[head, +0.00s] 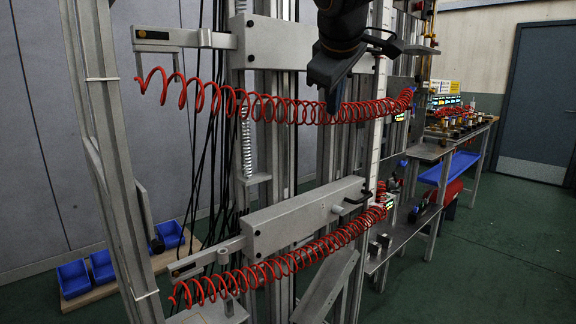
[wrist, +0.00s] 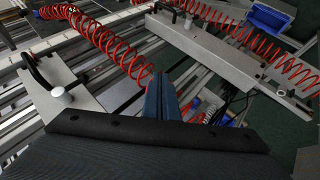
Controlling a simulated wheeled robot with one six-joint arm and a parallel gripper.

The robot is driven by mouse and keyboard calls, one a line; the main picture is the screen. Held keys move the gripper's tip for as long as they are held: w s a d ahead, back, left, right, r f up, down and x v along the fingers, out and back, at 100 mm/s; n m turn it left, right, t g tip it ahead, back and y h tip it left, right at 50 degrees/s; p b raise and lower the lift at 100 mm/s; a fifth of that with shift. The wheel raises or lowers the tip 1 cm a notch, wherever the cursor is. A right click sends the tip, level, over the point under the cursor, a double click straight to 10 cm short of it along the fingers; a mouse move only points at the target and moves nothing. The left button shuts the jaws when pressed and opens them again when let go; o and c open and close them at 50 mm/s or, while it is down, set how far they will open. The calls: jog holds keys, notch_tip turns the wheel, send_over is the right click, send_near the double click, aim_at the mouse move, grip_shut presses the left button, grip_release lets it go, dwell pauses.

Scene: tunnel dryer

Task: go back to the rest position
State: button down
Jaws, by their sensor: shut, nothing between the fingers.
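My gripper (head: 328,82) shows at the top centre of the head view, dark and pointing down in front of the metal frame. Its fingers also show in the wrist view (wrist: 160,90), shut together with nothing between them. In the head view the fingertips overlap the upper red coiled hose (head: 270,108); I cannot tell whether they touch it. In the wrist view a red coiled hose (wrist: 105,48) runs down close to the left of the fingers.
A metal frame (head: 110,150) with upper (head: 275,40) and lower (head: 300,215) grey beams stands close in front. A lower red hose (head: 280,265) hangs there. Blue bins (head: 102,266) sit at lower left. Benches (head: 425,150) stand at right. Green floor (head: 490,250) is clear at lower right.

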jog(key=s+d+f+m+g+p, duration=0.1)
jog(key=s+d+f+m+g, duration=0.15)
jog(key=f, duration=0.95)
jog(key=s+d+f+m+g+p, duration=0.1)
jog(key=s+d+f+m+g, duration=0.2)
jog(key=s+f, duration=0.8)
jog(key=s+d+f+m+g+y+p, duration=0.1)
jog(key=s+f+m+g, duration=0.3)
jog(key=s+f, duration=0.7)
jog(key=shift+s+d+f+p, duration=0.15)
jog(key=shift+d+f+p, duration=0.4)
jog(key=shift+d, duration=0.35)
jog(key=shift+m, duration=0.25)
